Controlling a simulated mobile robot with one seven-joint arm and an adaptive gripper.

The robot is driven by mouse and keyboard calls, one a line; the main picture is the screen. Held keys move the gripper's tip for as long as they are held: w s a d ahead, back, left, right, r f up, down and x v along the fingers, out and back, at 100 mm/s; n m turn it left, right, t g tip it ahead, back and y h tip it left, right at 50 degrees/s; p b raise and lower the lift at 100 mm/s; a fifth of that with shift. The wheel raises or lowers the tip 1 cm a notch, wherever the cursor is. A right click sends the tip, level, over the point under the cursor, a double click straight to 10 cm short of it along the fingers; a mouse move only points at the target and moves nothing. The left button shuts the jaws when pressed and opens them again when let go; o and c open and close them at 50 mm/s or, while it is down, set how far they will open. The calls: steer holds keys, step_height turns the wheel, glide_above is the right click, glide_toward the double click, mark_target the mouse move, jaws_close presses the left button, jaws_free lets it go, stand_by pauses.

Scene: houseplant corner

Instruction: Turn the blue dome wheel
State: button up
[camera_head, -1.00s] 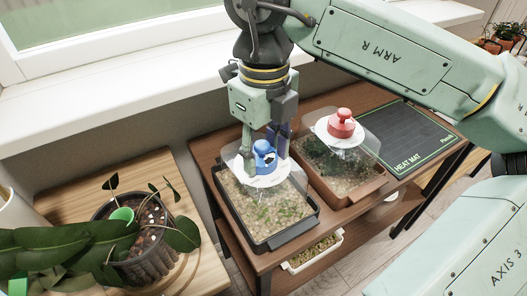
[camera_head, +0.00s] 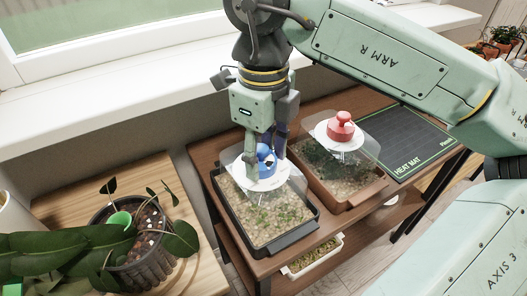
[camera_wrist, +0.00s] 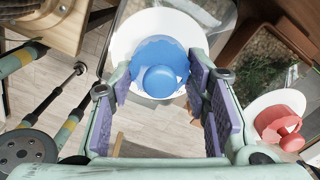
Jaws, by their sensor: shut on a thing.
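The blue dome wheel (camera_head: 265,157) sits on a white disc (camera_head: 250,181) on the clear dome over the black planting tray (camera_head: 284,240). My gripper (camera_head: 265,150) comes down on the wheel from above, with one finger on each side, and is shut on it. The fingers hide part of the wheel in the head view. In the wrist view the blue wheel (camera_wrist: 160,66) with its round knob lies between the purple finger pads (camera_wrist: 163,82), with the white disc behind it.
A red wheel (camera_head: 341,127) on a second dome stands over a brown tray (camera_head: 342,190) close on the right. A black heat mat (camera_head: 405,135) lies farther right. A potted plant (camera_head: 140,250) stands on the wooden table at left. The window sill runs behind.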

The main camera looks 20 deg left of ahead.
stand_by(0.8)
steer(key=o, duration=1.2)
steer(key=shift+c, duration=0.2)
step_height(320, 180, up, 12)
